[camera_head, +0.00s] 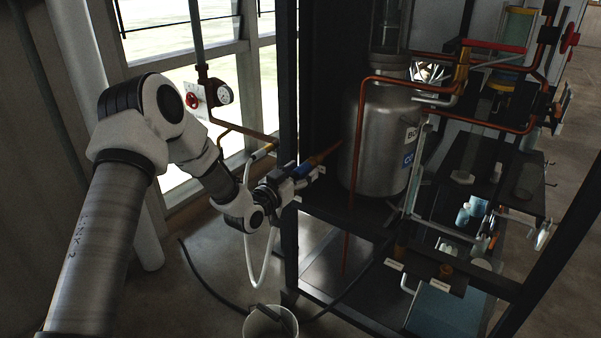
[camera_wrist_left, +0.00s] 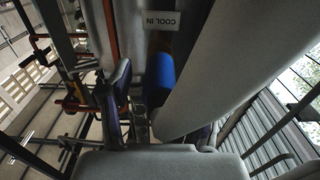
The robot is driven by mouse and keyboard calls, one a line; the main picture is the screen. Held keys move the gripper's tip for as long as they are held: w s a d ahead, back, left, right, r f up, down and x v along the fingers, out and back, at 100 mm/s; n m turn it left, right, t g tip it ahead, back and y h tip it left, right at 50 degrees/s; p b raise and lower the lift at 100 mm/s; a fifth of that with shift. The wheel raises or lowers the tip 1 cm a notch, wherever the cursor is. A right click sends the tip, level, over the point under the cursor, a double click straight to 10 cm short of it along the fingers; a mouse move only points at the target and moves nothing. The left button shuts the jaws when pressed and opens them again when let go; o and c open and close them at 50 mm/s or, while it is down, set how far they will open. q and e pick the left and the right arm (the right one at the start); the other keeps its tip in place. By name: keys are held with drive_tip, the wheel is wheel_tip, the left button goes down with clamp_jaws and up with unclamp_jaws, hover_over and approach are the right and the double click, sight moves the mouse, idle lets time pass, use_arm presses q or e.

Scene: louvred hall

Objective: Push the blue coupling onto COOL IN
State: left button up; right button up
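The blue coupling (camera_head: 303,170) is at the fingertips of my left gripper (camera_head: 296,178), beside the dark frame post. In the head view a copper-coloured stub (camera_head: 324,155) lies roughly in line with the coupling's far end. I cannot tell whether they touch. My right gripper is not in view.
A steel vessel (camera_head: 372,145) stands inside the dark frame (camera_head: 287,75). Copper pipes (camera_head: 362,110) cross before it. The white hose (camera_head: 250,262) hangs in a loop below my gripper. A bucket (camera_head: 262,325) stands on the floor. A red-handled valve (camera_head: 205,96) is by the window.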

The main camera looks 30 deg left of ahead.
use_arm(q)
drive_tip(key=s+p, duration=0.1)
drive_tip(key=s, duration=0.1)
drive_tip(key=s+p, duration=0.1)
drive_tip(key=s, duration=0.1)
drive_tip(key=s+p, duration=0.1)
drive_tip(key=s, duration=0.1)
drive_tip(key=shift+s+a+r, duration=0.1)
drive_tip(key=shift+s+a, duration=0.2)
drive_tip(key=shift+s, duration=0.2)
drive_tip(key=shift+s, duration=0.25)
approach(295, 176)
drive_tip(key=s, duration=0.6)
drive_tip(key=shift+s+a, duration=0.25)
drive_tip(key=shift+s, duration=0.15)
